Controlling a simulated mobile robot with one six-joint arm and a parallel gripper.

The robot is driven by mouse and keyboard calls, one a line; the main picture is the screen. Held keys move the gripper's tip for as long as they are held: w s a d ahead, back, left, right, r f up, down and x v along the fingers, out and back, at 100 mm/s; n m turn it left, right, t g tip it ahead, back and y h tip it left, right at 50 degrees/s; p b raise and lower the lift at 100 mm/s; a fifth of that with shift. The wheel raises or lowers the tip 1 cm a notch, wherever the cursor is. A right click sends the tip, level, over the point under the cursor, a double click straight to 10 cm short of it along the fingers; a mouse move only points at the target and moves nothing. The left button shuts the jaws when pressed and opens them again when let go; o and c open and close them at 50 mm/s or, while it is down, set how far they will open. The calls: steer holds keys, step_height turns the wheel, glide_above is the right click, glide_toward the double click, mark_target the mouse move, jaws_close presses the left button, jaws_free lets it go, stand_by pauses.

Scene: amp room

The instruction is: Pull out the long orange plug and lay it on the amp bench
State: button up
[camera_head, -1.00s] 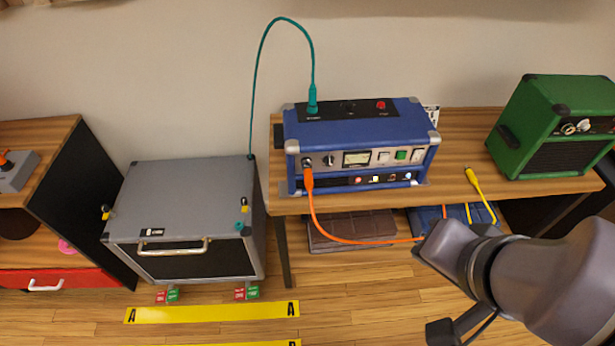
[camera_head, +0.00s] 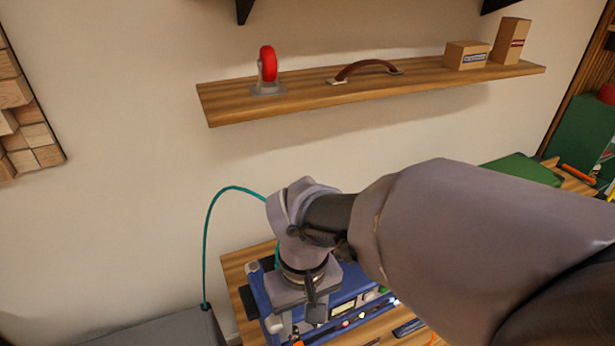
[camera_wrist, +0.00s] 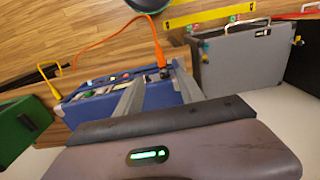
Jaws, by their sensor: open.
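The long orange plug (camera_wrist: 157,47) is at the front of the blue amp (camera_wrist: 105,102), seated in or right at a dark socket; its cable runs off to the left in the wrist view. My gripper (camera_wrist: 161,72) is open, with one finger on each side of the plug's socket end, apart from it as far as I can tell. In the head view my gripper (camera_head: 297,328) is over the front of the blue amp (camera_head: 258,292), and my arm hides most of the amp. The amp bench (camera_head: 236,272) has bare wood at the amp's left.
A teal cable (camera_head: 208,240) arches from the grey case (camera_head: 165,331) toward the amp. A yellow plug (camera_wrist: 52,88) and a green cabinet (camera_wrist: 20,122) are farther along the bench. A wall shelf (camera_head: 225,105) holds a red caster (camera_head: 267,66), a handle and boxes.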

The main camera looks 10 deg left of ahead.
steer(key=f+b, duration=0.2)
steer(key=f, duration=0.4)
steer(key=f+b, duration=0.3)
steer(key=f, duration=0.2)
steer(key=f+b, duration=0.2)
steer(key=f, duration=0.4)
steer(key=shift+s+d+f+b, duration=0.15)
steer(key=shift+s+f+b, duration=0.1)
steer(key=shift+f+b, duration=0.1)
steer(key=shift+c, duration=0.4)
jaws_close()
